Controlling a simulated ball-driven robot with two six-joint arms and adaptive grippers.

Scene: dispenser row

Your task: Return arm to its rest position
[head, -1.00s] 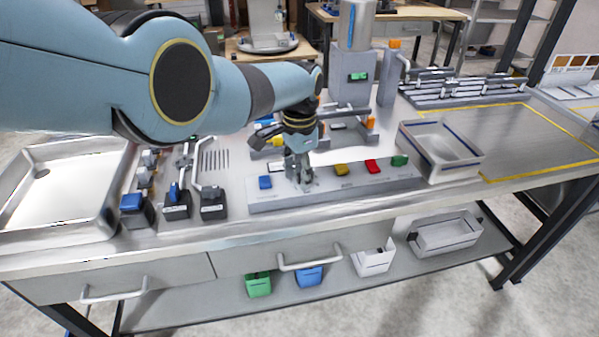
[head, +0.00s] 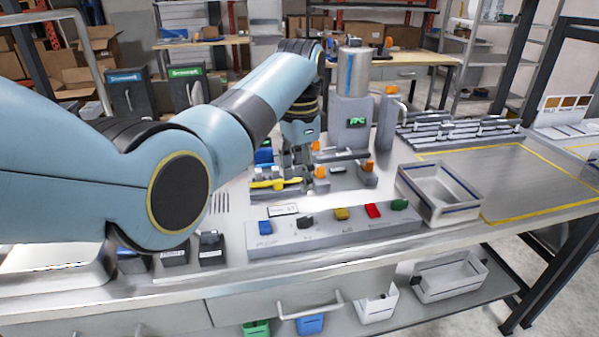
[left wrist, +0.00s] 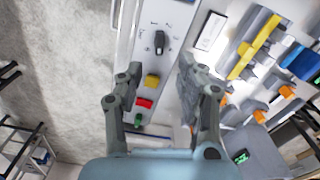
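My left arm (head: 240,115) reaches in from the left in the head view. My left gripper (head: 297,155) hangs in the air above the bench, behind the control panel (head: 330,240) in the picture and left of the dispenser column (head: 352,100). In the left wrist view, the fingers of my left gripper (left wrist: 158,75) are spread apart with nothing between them. The panel's black knob (left wrist: 159,42), yellow button (left wrist: 152,81), red button (left wrist: 144,103) and green button (left wrist: 138,119) show below the gripper. My right gripper is not in view.
An empty grey bin (head: 438,195) stands right of the panel. A yellow-outlined area (head: 510,180) of the bench is clear. A fixture with a yellow bar (head: 275,184) stands behind the panel. A metal tray (head: 50,275) at the left is partly hidden by my arm.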

